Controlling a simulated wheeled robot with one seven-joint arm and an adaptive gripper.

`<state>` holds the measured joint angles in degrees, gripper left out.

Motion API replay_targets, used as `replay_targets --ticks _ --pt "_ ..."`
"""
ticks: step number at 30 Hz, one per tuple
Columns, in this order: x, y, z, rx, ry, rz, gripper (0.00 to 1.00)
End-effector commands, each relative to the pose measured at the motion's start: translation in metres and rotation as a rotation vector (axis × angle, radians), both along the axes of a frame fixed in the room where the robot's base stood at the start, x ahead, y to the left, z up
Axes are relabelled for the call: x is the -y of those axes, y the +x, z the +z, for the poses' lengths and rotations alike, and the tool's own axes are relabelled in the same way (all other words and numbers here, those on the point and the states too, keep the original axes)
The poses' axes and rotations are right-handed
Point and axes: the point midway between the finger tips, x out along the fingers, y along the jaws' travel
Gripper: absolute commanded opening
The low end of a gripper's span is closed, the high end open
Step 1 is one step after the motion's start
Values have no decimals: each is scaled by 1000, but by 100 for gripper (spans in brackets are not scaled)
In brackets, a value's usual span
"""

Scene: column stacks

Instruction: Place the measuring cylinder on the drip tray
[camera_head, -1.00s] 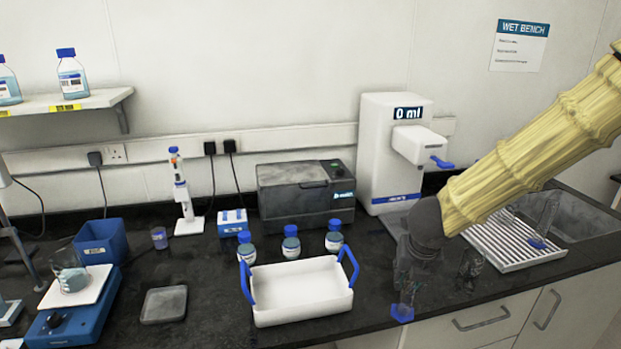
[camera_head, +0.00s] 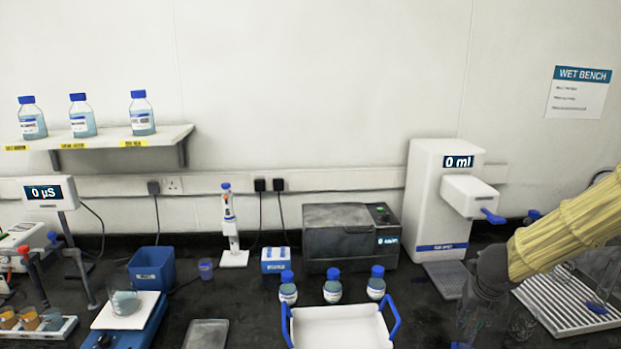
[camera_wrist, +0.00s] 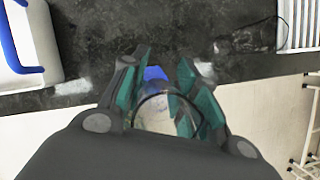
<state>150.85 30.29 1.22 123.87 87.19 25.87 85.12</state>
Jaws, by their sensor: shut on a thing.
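The measuring cylinder (camera_wrist: 158,112) is clear, with a blue base. In the wrist view I look down at its round rim between the fingers. My gripper (camera_wrist: 165,85) is shut on it; in the head view my gripper (camera_head: 474,318) is at the lower right, with the cylinder's lower end near the bottom edge. The drip tray (camera_head: 447,279) is a dark grey plate at the foot of the white dispenser (camera_head: 436,190), under its spout. It looks empty. My gripper is to the right of and nearer than this tray, apart from it.
A white carrier (camera_head: 340,328) with blue handles stands left of my gripper. Several blue-capped bottles (camera_head: 332,287) stand behind it. A white draining rack (camera_head: 560,305) with clear glassware is at the right. The dispenser's spout (camera_head: 468,196) overhangs the drip tray.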

Motion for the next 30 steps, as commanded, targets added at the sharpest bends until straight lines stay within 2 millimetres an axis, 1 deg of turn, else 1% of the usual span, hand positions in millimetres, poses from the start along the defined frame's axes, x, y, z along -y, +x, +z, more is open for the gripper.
replay_targets --ticks 3,11,14,15,18,21,25,30 --pt "14 11 1 -1 1 -2 4" --pt "44 36 -2 -1 1 -2 4" --pt "50 41 -10 -2 0 0 4" --pt "50 41 -16 -2 -1 1 4" --pt "49 40 -25 -2 -1 1 4" --pt "49 41 -31 -1 0 1 4" --pt "49 41 -36 -1 0 0 4" --pt "49 41 -38 0 0 0 4"
